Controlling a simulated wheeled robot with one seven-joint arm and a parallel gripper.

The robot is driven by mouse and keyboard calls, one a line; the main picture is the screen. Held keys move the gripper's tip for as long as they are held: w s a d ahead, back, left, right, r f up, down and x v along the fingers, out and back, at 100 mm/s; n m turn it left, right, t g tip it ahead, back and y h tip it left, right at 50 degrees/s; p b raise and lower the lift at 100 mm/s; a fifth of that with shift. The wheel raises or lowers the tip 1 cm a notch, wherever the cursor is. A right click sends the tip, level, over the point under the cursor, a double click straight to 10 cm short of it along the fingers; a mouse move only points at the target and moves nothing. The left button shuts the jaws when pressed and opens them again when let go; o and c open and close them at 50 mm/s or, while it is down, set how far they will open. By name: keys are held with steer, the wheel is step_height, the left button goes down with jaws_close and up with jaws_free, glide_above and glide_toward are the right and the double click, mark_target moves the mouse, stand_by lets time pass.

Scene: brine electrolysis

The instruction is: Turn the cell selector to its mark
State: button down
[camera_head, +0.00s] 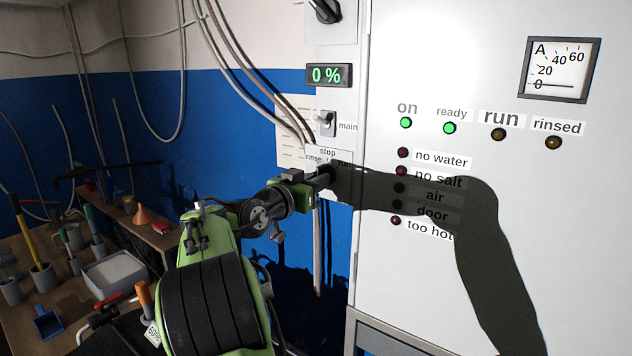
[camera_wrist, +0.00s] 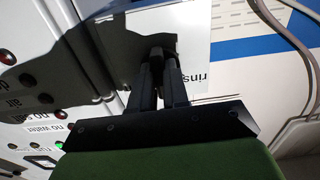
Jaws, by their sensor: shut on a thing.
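The cell selector (camera_head: 331,169) is a small dark knob on a grey plate (camera_head: 343,156) marked "stop", "rinse" and "run". My gripper (camera_head: 320,179) reaches it from the left and covers part of it. In the wrist view the dark knob (camera_wrist: 156,56) sits between the two fingertips of my gripper (camera_wrist: 158,68), which are shut on it. Part of the "rinse" label shows beside the fingers. I cannot tell which mark the knob points to, because the gripper and its shadow hide it.
The main switch (camera_head: 326,123) and a green "0 %" display (camera_head: 329,75) are above. The "on" lamp (camera_head: 406,123) and "ready" lamp (camera_head: 450,128) glow green; the run lamp (camera_head: 499,135) is dark. The ammeter (camera_head: 560,69) reads near 0. Cables (camera_head: 262,85) hang left of the panel.

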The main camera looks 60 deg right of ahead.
steer(key=c, duration=1.1)
jaws_free()
steer(key=a+b, duration=0.1)
steer(key=a, duration=0.4)
steer(key=w+a+b, duration=0.1)
steer(key=a, duration=0.4)
steer(key=w+a+b, duration=0.1)
steer(key=a, duration=0.4)
steer(key=shift+w+a+b, duration=0.25)
steer(key=shift+a+b, duration=0.1)
